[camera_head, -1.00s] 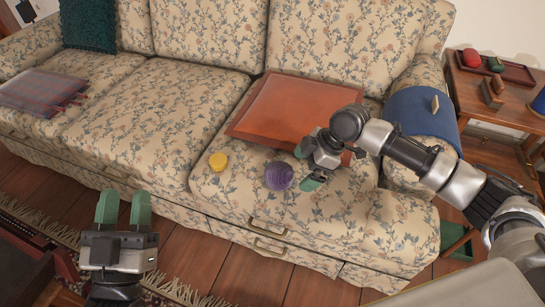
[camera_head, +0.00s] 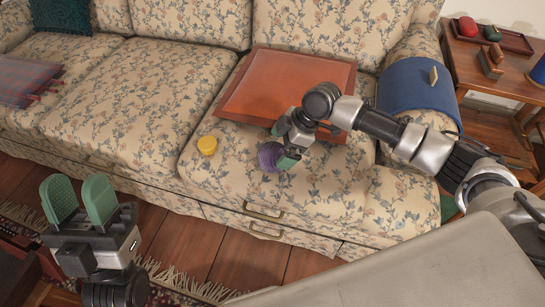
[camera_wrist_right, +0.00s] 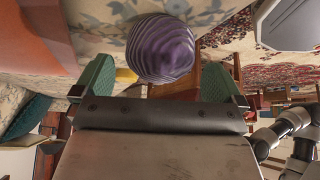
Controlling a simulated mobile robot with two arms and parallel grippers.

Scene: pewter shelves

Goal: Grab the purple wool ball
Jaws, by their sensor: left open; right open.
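The purple wool ball (camera_head: 269,157) rests on the right seat cushion of the floral sofa, near its front edge. In the right wrist view the ball (camera_wrist_right: 160,48) shows striped purple, between and just ahead of the two green fingers. My right gripper (camera_head: 279,148) is open at the ball, with one green finger in front of part of it in the head view; I cannot tell whether the fingers touch it. My left gripper (camera_head: 80,200) is open and empty, in front of the sofa at the lower left.
A yellow ball or spool (camera_head: 207,145) sits left of the purple ball. An orange-brown board or cushion (camera_head: 290,85) lies behind it on the seat. A blue cloth (camera_head: 418,90) covers the sofa arm. A wooden side table (camera_head: 480,75) stands at the right.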

